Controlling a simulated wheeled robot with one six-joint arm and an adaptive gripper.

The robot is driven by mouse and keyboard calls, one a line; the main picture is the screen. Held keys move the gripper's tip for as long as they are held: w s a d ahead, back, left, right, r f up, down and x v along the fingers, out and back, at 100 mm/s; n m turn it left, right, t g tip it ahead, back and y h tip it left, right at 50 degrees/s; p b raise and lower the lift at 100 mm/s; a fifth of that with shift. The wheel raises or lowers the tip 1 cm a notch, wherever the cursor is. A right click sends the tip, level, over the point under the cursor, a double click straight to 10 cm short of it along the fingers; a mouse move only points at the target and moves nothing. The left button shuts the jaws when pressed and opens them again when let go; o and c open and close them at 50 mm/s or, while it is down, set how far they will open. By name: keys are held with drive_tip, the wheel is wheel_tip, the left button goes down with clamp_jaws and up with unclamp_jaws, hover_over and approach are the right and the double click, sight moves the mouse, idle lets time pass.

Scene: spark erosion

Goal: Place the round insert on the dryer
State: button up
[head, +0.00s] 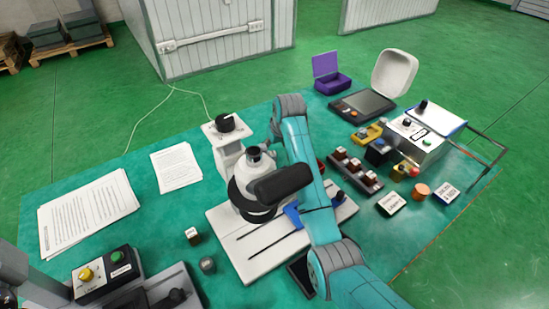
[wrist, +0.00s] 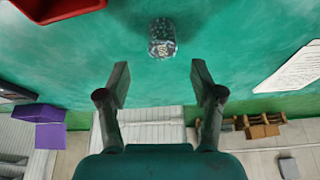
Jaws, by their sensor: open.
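In the wrist view a small dark speckled cylinder (wrist: 162,37) stands on the green table; it looks like the round insert. It is beyond my gripper (wrist: 159,82), roughly in line with the gap between the fingers and apart from them. The fingers are spread with nothing between them. In the head view my teal arm crosses the table and I cannot make out the fingertips or this cylinder. I cannot tell which thing is the dryer.
A microscope (head: 256,205) stands mid-table beside my arm. A red container (wrist: 55,8) is near the cylinder. Papers (head: 88,212) lie at left. A purple box (head: 332,84), a white rounded hood (head: 395,72) and a rack (head: 355,170) are at right. A grey round piece (head: 207,265) is in front.

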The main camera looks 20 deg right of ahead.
sight(272, 154)
drive_tip(key=shift+x, duration=3.45)
drive_tip(key=shift+s+a, duration=0.15)
drive_tip(key=c, duration=1.1)
clamp_jaws()
drive_tip(key=shift+r, duration=0.1)
